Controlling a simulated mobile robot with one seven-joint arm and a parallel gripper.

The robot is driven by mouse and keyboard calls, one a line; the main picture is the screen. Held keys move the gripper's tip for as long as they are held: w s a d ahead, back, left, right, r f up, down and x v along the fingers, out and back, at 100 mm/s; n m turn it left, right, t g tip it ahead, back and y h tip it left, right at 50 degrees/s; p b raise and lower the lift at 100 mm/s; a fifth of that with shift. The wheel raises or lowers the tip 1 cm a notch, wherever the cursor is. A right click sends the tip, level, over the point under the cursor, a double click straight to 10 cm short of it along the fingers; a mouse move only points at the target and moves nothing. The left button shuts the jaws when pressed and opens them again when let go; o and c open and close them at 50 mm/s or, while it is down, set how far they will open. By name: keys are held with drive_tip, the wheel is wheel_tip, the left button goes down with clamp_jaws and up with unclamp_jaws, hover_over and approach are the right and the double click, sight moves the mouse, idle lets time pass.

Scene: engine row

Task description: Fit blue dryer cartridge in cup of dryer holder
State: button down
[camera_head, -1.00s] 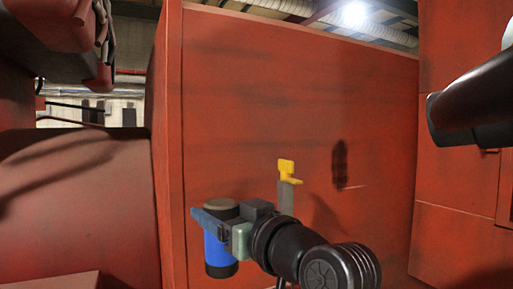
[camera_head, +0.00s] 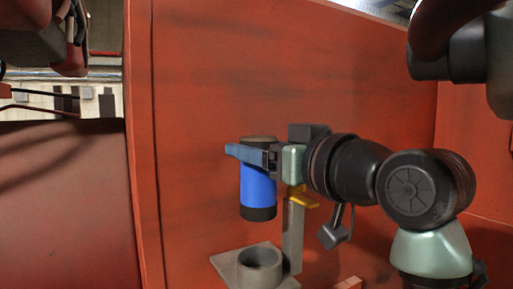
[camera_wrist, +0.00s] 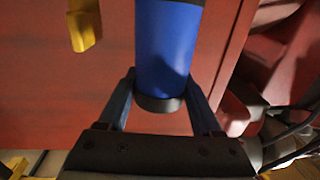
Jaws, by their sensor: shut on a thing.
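The blue dryer cartridge (camera_head: 257,190), with dark end caps, hangs upright in my gripper (camera_head: 250,155). My gripper is shut around its upper end. The dryer holder (camera_head: 234,268) is a grey bracket with an open round cup (camera_head: 260,258) and an upright post (camera_head: 293,235) behind. The cartridge's lower end is above the cup with a gap between them. The cup looks empty. In the wrist view the blue cartridge (camera_wrist: 168,45) stands between the two fingers (camera_wrist: 160,105), and the cup is not visible.
A yellow lever (camera_head: 303,198) sits on the post, close to my gripper; it also shows in the wrist view (camera_wrist: 83,25). A large red panel (camera_head: 200,130) stands behind. A small pinkish block (camera_head: 348,284) lies at the bottom edge, right of the holder.

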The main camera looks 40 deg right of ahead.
sight(258, 219)
drive_tip(key=shift+f+b, duration=2.35)
drive_tip(key=shift+f, duration=0.55)
drive_tip(key=shift+f+b, duration=1.85)
drive_tip(key=shift+f, duration=0.65)
unclamp_jaws()
drive_tip(key=s+a, duration=0.1)
drive_tip(key=s, duration=1.1)
drive_tip(key=shift+s+a, duration=0.4)
